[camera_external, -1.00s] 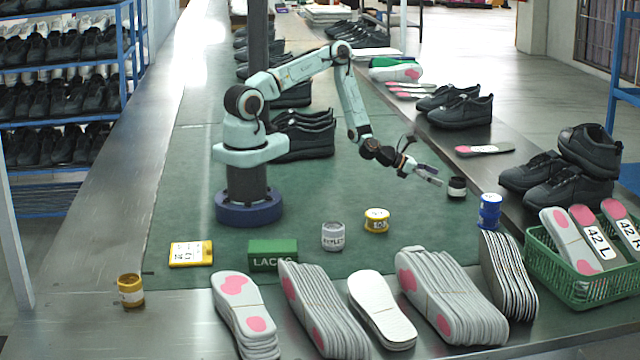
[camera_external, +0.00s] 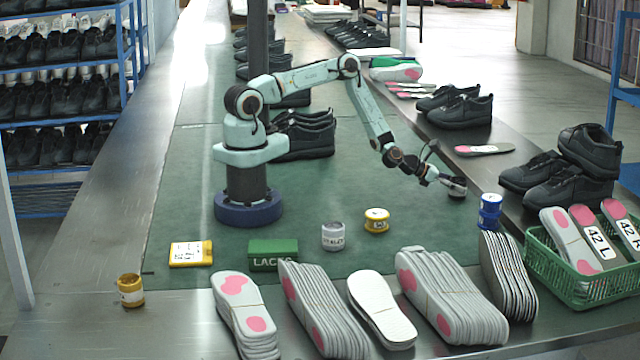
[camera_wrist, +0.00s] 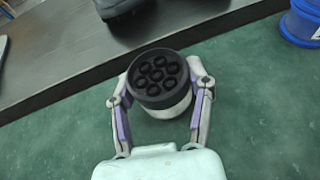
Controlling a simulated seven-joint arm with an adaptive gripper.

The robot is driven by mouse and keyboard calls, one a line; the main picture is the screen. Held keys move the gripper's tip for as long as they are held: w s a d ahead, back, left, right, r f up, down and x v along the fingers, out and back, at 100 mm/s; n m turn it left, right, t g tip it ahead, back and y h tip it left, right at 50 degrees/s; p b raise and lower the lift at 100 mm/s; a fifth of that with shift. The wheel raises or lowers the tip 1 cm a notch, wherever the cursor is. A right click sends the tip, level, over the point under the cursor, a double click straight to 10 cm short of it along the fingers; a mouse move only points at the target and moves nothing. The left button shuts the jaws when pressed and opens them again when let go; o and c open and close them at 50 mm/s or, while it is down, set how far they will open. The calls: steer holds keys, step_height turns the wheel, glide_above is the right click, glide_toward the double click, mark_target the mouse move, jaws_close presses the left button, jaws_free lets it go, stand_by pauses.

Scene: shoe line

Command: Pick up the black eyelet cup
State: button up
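The black eyelet cup (camera_wrist: 158,80) has a black top with several dark rings and a pale band around its side. It stands upright on the green mat in the wrist view. My gripper (camera_wrist: 160,98) has one finger on each side of the cup. The fingertips are spread about as wide as the cup; I cannot tell whether they touch it. In the external view my gripper (camera_external: 456,187) is at the cup's place near the mat's right edge and hides most of the cup.
A yellow cup (camera_external: 376,220) and a grey cup (camera_external: 333,236) stand to the left on the mat. A grey ledge with black shoes (camera_external: 568,187) lies just beyond.

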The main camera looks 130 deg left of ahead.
steer(key=shift+c, duration=0.7)
